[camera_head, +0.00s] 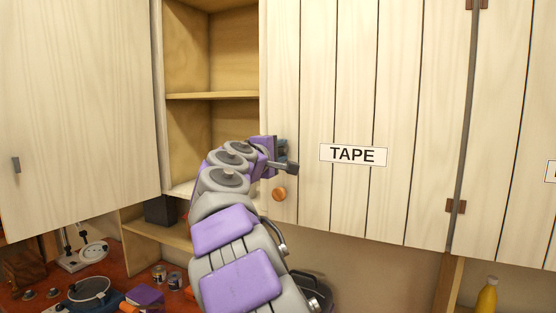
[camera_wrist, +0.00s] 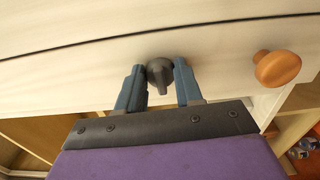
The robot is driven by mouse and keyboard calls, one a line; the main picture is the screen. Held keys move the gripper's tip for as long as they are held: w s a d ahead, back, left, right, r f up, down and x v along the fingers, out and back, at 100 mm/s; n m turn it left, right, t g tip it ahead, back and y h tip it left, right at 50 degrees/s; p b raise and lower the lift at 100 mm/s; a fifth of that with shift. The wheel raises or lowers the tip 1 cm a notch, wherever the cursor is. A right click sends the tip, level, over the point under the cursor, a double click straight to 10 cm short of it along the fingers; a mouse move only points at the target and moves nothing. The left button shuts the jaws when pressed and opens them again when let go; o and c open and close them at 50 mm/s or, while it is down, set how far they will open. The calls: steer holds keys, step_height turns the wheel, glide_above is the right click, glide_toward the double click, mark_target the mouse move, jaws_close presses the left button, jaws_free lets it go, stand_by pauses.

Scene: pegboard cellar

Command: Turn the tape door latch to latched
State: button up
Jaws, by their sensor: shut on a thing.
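The tape door (camera_head: 350,205) is a pale plank door with a white "TAPE" label (camera_head: 353,155). Its hinges are on its right side, and a round orange-brown wooden knob (camera_head: 279,194) sits low near its left edge. The knob also shows in the wrist view (camera_wrist: 277,68). The latch (camera_wrist: 160,72) is a dark grey round piece with a short pointed tab. My gripper (camera_wrist: 160,80) is shut on it, one blue finger on each side. In the head view my gripper (camera_head: 283,152) is at the door's left edge, above the knob, and hides much of the latch.
An open wooden cabinet compartment with a shelf (camera_head: 212,96) is left of the tape door. Another pale door (camera_head: 80,90) with a grey handle is further left. Below, a reddish workbench (camera_head: 45,287) holds cans and tools. A yellow bottle (camera_head: 487,297) stands at lower right.

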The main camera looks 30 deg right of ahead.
steer(key=shift+f+m, duration=0.25)
steer(key=shift+m, duration=0.15)
steer(key=o, duration=1)
steer(key=shift+r, duration=0.15)
steer(key=shift+s+a, duration=0.3)
steer(key=shift+a, duration=0.1)
steer(key=b+v, duration=0.1)
steer(key=v, duration=1.5)
steer(key=shift+a, duration=0.2)
